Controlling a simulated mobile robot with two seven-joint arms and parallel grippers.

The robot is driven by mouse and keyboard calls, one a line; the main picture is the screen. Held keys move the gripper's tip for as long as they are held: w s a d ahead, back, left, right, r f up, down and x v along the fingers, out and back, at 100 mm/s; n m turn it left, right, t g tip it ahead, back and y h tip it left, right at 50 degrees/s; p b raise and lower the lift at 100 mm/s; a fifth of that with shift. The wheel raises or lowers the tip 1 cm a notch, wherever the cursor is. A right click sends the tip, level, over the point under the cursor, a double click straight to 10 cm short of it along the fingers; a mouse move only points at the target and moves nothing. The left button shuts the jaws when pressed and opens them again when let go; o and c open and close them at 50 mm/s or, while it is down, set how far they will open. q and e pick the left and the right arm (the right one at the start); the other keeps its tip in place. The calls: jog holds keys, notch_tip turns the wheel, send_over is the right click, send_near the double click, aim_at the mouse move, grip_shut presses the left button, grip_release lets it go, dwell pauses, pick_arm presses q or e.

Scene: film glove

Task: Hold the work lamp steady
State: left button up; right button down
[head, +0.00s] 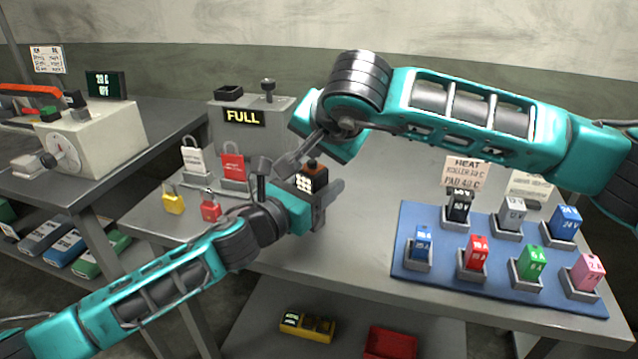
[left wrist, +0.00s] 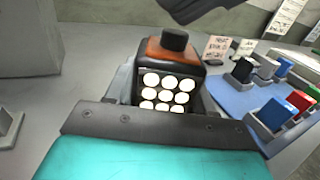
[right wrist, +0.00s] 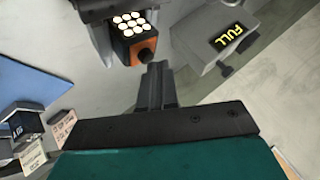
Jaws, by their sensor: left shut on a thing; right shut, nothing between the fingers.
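The work lamp (head: 313,180) is a small dark block with an orange top, a black knob and a face of round white lights. My left gripper (head: 322,200) is shut on it and holds it above the grey table. In the left wrist view the lamp (left wrist: 168,75) stands between the fingers with its lights facing the camera. My right gripper (head: 283,168) is shut and empty, just left of the lamp's top. In the right wrist view the shut fingers (right wrist: 157,85) point towards the lamp's knob, and the lamp (right wrist: 133,40) shows beyond them.
A grey box with a FULL display (head: 243,117) stands at the back of the table. Padlocks and tags (head: 232,165) are at left. A blue mat (head: 405,262) with several coloured blocks in holders lies at right. A beige device (head: 95,140) stands on the left bench.

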aim_at(316, 169)
jog(key=shift+f, duration=0.15)
jog(key=shift+r, duration=0.85)
jog(key=shift+r, duration=0.1)
jog(key=shift+r, duration=2.95)
pick_arm(q)
jog(key=o, duration=1.3)
jog(key=shift+c, duration=0.2)
